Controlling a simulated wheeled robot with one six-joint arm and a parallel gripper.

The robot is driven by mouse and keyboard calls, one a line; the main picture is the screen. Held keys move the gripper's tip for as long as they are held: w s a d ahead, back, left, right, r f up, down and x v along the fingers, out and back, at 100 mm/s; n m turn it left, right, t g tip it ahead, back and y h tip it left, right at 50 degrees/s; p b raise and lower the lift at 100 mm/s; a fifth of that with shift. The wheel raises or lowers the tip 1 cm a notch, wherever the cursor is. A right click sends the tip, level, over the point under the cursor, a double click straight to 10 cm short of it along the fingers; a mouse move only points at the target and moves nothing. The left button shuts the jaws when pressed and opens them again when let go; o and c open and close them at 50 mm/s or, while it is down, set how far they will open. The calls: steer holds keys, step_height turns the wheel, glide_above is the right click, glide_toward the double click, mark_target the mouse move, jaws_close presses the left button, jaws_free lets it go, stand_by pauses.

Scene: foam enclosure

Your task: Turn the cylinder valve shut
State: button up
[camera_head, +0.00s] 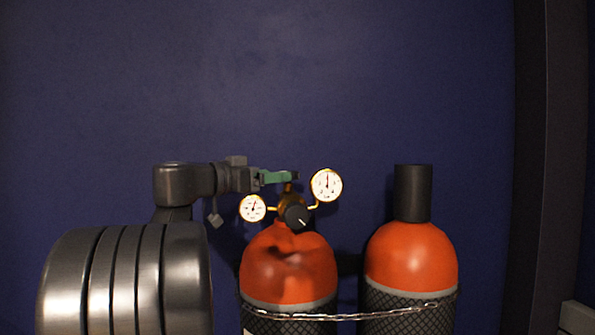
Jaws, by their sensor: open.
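The left orange cylinder (288,268) stands upright with a brass valve and regulator (291,204) on its top. A black knob (297,217) with a white mark faces me at the front of the regulator. A small white gauge (253,208) sits at its left and a larger one (326,185) at its upper right. My gripper (290,176), with green fingers, reaches in from the left, level with the top of the valve. It is open. The fingers overlap the valve top in this view, and I cannot tell whether they touch it. The handle there is mostly hidden.
A second orange cylinder (411,258) with a black cap (413,193) stands to the right. A chain (350,316) runs across both cylinders. A dark blue wall (300,80) is behind, and a dark post (550,160) stands at right. The space above the cylinders is clear.

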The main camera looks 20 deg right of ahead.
mark_target(295, 174)
steer(key=p+x, duration=0.1)
steer(key=x, duration=0.6)
steer(key=shift+s+d+p, duration=0.1)
steer(key=shift+d+p, duration=0.15)
steer(key=shift+p, duration=0.05)
steer(key=shift+f, duration=0.1)
steer(key=c, duration=1)
